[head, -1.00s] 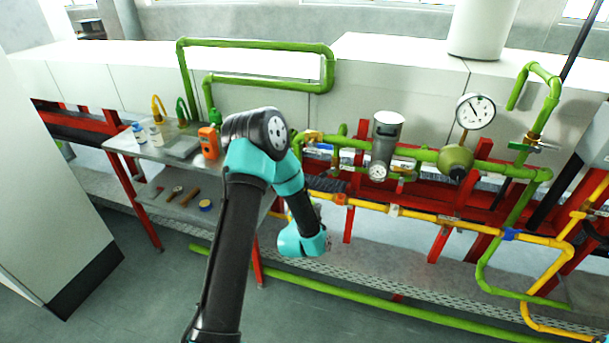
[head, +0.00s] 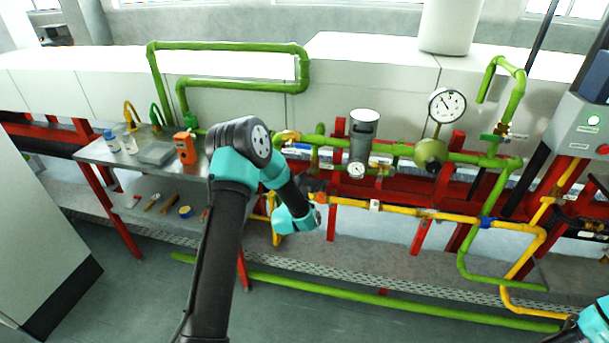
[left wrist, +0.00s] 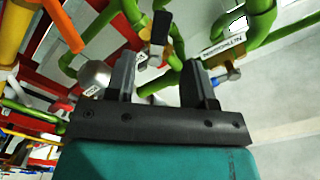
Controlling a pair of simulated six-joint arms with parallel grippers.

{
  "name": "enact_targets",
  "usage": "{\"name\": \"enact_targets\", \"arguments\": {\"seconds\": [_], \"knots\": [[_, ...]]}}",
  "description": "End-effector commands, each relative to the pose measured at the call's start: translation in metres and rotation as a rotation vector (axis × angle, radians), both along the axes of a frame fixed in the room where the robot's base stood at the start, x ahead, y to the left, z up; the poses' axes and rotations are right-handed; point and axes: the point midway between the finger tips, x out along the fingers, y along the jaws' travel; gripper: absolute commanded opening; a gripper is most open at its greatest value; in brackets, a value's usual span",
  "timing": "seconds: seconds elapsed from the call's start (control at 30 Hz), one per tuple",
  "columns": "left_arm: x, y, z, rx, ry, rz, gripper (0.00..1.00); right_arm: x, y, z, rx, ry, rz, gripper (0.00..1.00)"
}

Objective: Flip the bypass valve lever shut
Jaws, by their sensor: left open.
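My left gripper (left wrist: 160,72) is open in the left wrist view, with its two dark fingers apart and nothing held between them. A valve lever with a dark handle (left wrist: 159,30) and a small white tag shows beyond the gap between the fingertips, apart from them. A blue-ended valve fitting (left wrist: 226,76) is beside the right finger, under a green pipe. In the head view my left wrist is in front of the lower pipes, and its fingers are hidden. I cannot tell which lever is the bypass one. My right gripper is not in view.
Green pipes (head: 230,86), a yellow pipe (head: 400,209) and red supports (head: 421,236) crowd the area around my left wrist. A dial gauge (head: 447,105) stands at the right. A shelf table (head: 95,152) with bottles and tools is at the left. A grey control box (head: 572,128) stands far right.

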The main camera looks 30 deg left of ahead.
Motion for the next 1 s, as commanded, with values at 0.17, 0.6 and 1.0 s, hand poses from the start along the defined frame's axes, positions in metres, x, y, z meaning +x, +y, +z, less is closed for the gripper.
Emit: {"name": "enact_targets", "arguments": {"seconds": [0.17,0.6,1.0], "knots": [[0.028,0.009,0.0,0.001,-0.002,0.001,0.49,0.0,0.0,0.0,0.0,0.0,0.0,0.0],[0.073,0.023,-0.001,0.0,0.001,-0.001,0.49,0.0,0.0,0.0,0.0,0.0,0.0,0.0],[0.074,0.023,0.0,0.0,0.001,0.0,0.39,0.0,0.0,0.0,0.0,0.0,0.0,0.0]]}}
